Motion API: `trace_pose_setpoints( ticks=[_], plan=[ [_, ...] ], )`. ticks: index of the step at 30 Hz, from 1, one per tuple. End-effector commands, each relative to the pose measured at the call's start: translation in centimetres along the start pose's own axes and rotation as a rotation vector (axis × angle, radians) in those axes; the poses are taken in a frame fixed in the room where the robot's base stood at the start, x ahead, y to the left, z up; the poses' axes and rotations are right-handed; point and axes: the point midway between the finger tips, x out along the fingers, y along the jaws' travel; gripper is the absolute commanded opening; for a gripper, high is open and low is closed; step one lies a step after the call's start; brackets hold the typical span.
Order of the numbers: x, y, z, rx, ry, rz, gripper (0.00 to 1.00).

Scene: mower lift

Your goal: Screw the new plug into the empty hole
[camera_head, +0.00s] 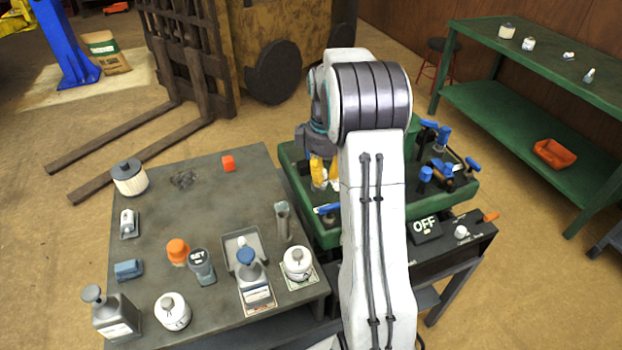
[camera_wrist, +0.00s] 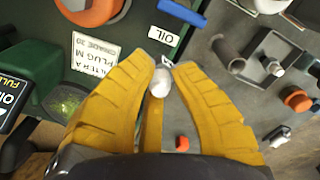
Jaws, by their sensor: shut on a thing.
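My gripper (camera_head: 323,182) is over the near left part of the green machine (camera_head: 462,200), its yellow fingers pointing down. In the wrist view the fingers (camera_wrist: 163,68) are shut on a small white and metal plug (camera_wrist: 161,82), whose metal end sticks out between the fingertips. A label with the word PLUG (camera_wrist: 93,55) lies on the left of the wrist view. I cannot make out the empty hole in either view, and my arm covers part of the machine.
A grey table (camera_head: 215,190) at the left holds bottles, a filter (camera_head: 130,177) and a tray (camera_head: 240,244). Blue-handled parts (camera_head: 443,137) stand on the machine's right side. A green bench (camera_head: 480,95) stands at the right.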

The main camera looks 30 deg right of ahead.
Motion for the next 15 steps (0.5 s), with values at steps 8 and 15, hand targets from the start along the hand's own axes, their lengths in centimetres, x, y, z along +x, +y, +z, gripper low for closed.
trace_pose_setpoints(
  ticks=[8, 15],
  plan=[
    [-1.2, -0.1, 0.5, -0.009, -0.003, -0.003, 0.0],
    [-0.7, 2.6, -2.1, -0.015, 0.0, 0.0, 0.0]
  ],
)
